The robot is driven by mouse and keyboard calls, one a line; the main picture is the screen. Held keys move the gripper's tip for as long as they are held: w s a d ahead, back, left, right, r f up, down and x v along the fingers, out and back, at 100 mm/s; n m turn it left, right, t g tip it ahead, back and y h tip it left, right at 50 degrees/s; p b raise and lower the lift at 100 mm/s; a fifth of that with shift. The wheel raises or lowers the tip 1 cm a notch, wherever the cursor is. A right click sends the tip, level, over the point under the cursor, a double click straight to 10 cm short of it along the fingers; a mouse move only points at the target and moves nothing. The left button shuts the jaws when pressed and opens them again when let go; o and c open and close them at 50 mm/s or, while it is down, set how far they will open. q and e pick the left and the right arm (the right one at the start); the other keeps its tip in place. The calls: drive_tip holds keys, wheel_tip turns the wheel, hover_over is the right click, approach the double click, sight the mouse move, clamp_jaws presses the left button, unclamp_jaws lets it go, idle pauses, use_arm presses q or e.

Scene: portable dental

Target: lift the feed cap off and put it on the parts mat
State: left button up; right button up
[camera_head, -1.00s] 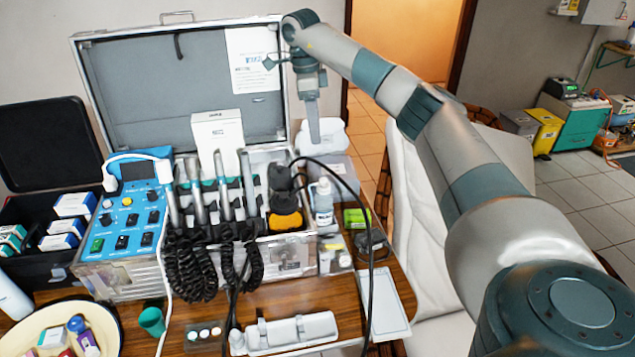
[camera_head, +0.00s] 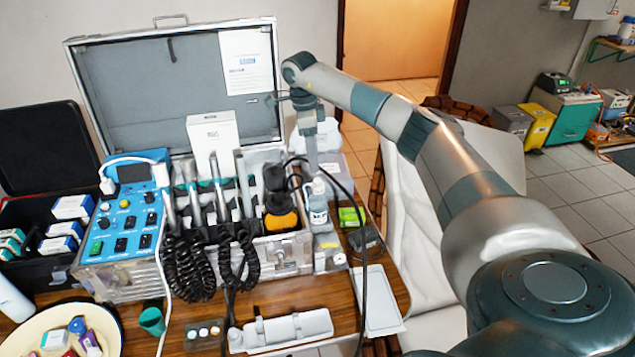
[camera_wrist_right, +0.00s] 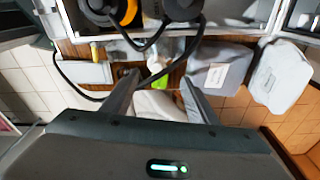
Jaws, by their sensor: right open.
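My right gripper (camera_head: 312,168) points down beside the right end of the open metal case, close above a clear labelled bottle (camera_head: 319,208). In the right wrist view its two fingers (camera_wrist_right: 157,86) are apart with nothing held between them. The bottle's pale top (camera_head: 318,184) sits just under the fingers; I cannot tell for certain whether it is the feed cap. A flat pale grey pad (camera_head: 381,302), which may be the parts mat, lies bare at the table's right front. It also seems to show in the right wrist view (camera_wrist_right: 85,73). My left gripper is not in view.
Black cables (camera_head: 362,240) loop in front of the gripper and past the pad. Black units with an orange band (camera_head: 281,222) stand left of the bottle. A white holder (camera_head: 285,331) lies at the front.

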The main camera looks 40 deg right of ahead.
sight(317, 179)
drive_tip(key=shift+s+d+f+p, duration=0.1)
drive_tip(key=shift+f+p, duration=0.1)
drive_tip(key=shift+f, duration=0.75)
drive_tip(key=shift+s+d+f+p, duration=0.1)
drive_tip(key=shift+f+p, duration=0.1)
drive_tip(key=shift+f, duration=0.7)
drive_tip(key=shift+s+f+p, duration=0.2)
drive_tip(key=shift+f+p, duration=0.4)
drive_tip(key=shift+p, duration=0.05)
drive_tip(key=f, duration=0.1)
drive_tip(key=f+p, duration=0.1)
drive_tip(key=f, duration=0.1)
drive_tip(key=shift+s+p, duration=0.3)
drive_tip(key=shift+f, duration=0.5)
drive_tip(key=c, duration=1.1)
